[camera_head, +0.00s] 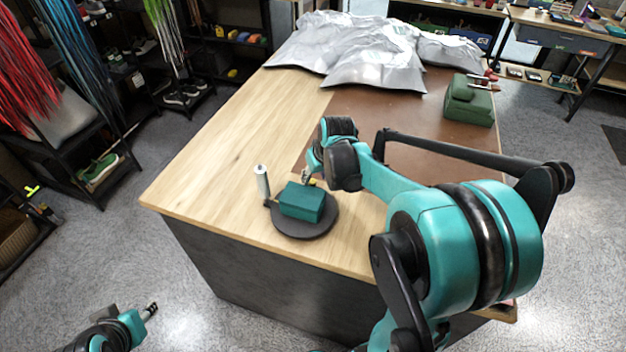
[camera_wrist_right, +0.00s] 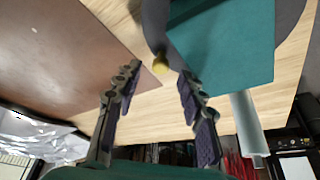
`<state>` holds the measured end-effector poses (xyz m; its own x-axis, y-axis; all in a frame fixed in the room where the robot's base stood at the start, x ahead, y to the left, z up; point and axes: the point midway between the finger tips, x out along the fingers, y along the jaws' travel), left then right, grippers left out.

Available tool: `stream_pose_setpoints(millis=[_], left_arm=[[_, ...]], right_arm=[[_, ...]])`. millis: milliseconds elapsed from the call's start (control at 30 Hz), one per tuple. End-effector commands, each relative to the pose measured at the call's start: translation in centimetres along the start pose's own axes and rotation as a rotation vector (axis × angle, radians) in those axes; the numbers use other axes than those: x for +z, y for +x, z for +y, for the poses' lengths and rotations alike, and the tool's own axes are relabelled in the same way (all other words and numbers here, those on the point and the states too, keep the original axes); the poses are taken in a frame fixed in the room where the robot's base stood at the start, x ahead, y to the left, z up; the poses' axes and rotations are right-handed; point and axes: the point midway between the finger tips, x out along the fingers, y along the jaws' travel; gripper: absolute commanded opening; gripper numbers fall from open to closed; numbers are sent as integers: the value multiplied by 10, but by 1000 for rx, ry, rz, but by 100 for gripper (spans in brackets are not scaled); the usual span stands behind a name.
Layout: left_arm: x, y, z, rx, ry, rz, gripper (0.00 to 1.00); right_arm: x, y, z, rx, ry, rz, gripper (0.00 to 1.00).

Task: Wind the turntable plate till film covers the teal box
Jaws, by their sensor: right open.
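The teal box (camera_head: 301,202) sits on the round dark turntable plate (camera_head: 312,230) near the table's front edge; the box also shows in the wrist view (camera_wrist_right: 228,50). The pale film roll (camera_head: 262,181) stands upright left of the plate. I cannot make out film on the box's visible faces.
A brown mat (camera_head: 390,112) covers the table's right part. Crumpled silver sheeting (camera_head: 375,55) lies at the back, and a green case (camera_head: 468,101) stands at the back right. The wooden top left of the turntable is clear. Shelves with shoes line the left.

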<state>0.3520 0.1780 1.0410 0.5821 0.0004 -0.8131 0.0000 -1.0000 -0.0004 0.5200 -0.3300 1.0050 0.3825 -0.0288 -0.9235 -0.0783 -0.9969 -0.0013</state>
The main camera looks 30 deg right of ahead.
Motion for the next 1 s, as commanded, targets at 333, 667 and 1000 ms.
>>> stream_pose_setpoints(millis=[333,667,1000], left_arm=[[6,9,0,0,0,0,40],[5,8,0,0,0,1,40],[5,8,0,0,0,0,40]], right_arm=[[0,28,-1,0,0,1,40],[0,28,0,0,0,1,3],[-1,28,-1,-3,-7,0,0]])
